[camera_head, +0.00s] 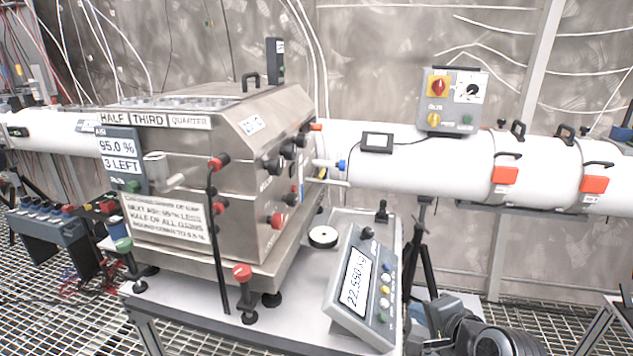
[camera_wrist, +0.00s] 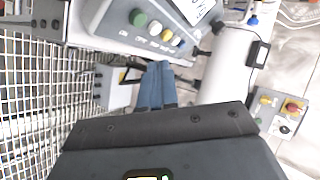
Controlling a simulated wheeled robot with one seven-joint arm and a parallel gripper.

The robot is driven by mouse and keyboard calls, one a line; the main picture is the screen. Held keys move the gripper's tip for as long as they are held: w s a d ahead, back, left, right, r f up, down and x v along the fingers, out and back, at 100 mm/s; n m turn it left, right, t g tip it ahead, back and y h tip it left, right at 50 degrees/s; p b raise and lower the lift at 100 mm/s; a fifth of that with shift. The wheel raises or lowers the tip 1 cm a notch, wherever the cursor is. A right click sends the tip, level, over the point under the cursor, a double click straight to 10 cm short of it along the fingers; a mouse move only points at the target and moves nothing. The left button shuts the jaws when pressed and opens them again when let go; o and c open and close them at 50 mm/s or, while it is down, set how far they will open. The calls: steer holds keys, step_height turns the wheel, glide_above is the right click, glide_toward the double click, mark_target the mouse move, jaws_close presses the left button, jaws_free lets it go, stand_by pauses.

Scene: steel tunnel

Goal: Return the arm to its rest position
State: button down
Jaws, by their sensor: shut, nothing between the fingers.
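My arm (camera_head: 480,335) shows at the bottom right of the head view, low and beside the front right corner of the bench. Only its dark, rounded links show there, and I cannot make out the fingertips. In the wrist view, my gripper (camera_wrist: 158,70) has two blue-grey fingers side by side, shut and empty. They point toward the top of the picture, below the scale's button panel (camera_wrist: 155,30). I cannot tell any contact between the fingers and things around them.
A steel machine (camera_head: 220,170) and a weighing scale (camera_head: 362,290) stand on the bench (camera_head: 290,320). A white pipe (camera_head: 420,165) runs behind, with a control box (camera_head: 452,100) on it. A black tripod (camera_head: 418,250) stands behind my arm. Metal grating (camera_head: 40,320) covers the floor.

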steer(key=s+f+n+t+h, duration=0.1)
steer(key=s+f+n, duration=0.2)
steer(key=s, duration=1)
steer(key=s+f+n+h, duration=0.2)
steer(key=s+f+n, duration=0.1)
steer(key=s, duration=1.1)
steer(key=s+a+r+n+t, duration=0.1)
steer(key=s+r+n, duration=0.3)
steer(key=s+r, duration=0.3)
steer(key=s+r+n+t, duration=0.1)
steer(key=s+r+n, duration=0.3)
steer(key=s+r, duration=0.3)
steer(key=s, duration=0.5)
steer(key=shift+s+a+b, duration=0.25)
steer(key=shift+a+b, duration=0.15)
